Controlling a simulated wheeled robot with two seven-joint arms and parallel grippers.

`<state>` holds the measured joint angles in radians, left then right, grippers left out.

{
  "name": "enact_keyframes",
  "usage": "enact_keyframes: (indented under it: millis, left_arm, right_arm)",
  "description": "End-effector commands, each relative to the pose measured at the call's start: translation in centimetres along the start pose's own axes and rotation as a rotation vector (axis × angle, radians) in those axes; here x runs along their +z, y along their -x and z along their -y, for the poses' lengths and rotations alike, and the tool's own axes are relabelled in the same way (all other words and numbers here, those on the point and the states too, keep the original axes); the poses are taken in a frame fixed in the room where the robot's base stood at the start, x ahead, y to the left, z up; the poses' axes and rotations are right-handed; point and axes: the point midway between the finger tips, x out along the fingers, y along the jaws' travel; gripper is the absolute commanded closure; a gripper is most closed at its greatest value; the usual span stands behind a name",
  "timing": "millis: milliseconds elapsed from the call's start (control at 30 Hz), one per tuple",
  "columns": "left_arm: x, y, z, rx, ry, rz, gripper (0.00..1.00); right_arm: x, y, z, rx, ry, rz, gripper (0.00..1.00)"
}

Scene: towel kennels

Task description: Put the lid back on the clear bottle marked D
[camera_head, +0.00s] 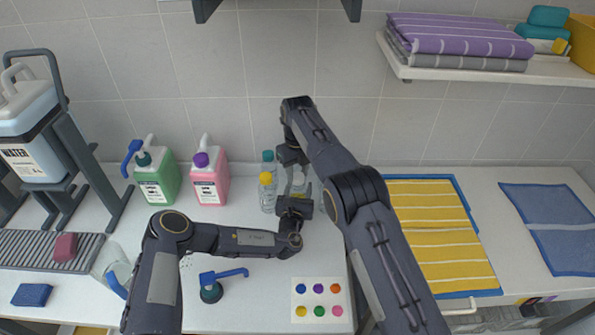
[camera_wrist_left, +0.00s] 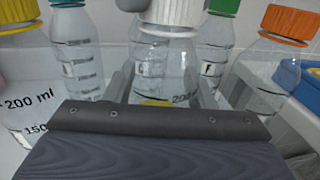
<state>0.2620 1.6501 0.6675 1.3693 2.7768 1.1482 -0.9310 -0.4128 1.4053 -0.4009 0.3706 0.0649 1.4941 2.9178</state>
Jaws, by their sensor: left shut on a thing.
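A clear bottle (camera_wrist_left: 165,75) stands upright in the middle of the left wrist view, with a little yellow at its bottom; I cannot read its letter surely. My left gripper (camera_head: 298,188) is shut on this bottle, its fingers on either side. A pale ribbed lid (camera_wrist_left: 174,12) is at the bottle's white neck; whether it is seated I cannot tell. My right gripper (camera_head: 291,158) comes down from above, close to the bottle's top. A dark finger part (camera_wrist_left: 131,4) shows beside the lid; its grip is unclear.
Near the held bottle stand yellow-lidded (camera_head: 267,192), teal-lidded (camera_head: 268,160) and orange-lidded (camera_wrist_left: 268,75) bottles. Green (camera_head: 158,185) and pink (camera_head: 209,182) jugs stand left. A dotted card (camera_head: 319,300) lies in front; a yellow towel (camera_head: 436,235) lies right.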

Motion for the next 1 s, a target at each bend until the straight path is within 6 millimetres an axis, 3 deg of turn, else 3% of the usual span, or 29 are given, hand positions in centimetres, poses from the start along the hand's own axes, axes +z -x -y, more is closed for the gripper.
enact_keyframes:
  millis: [33, 133, 433, 733, 1000]
  left_arm:
    - [-0.1, 0.0, 0.0, -0.001, 0.000, -0.001, 1.00]
    - [-0.1, 0.0, 0.0, -0.001, 0.000, -0.001, 1.00]
    - [0.0, 0.0, 0.0, 0.000, 0.000, -0.001, 1.00]
    - [0.0, 0.0, 0.0, 0.000, 0.000, -0.001, 1.00]
    - [0.0, 0.0, 0.0, 0.000, 0.000, -0.001, 1.00]
  right_arm:
    - [0.0, 0.1, 0.0, -0.001, 0.000, 0.001, 0.58]
    - [0.0, 0.0, 0.0, 0.000, 0.001, 0.001, 0.46]
    - [0.0, 0.3, 0.0, 0.000, 0.002, 0.001, 0.46]
    - [0.1, 3.9, 0.0, 0.000, 0.002, 0.002, 0.46]
    - [0.0, 4.5, 0.0, 0.001, 0.001, -0.001, 0.46]
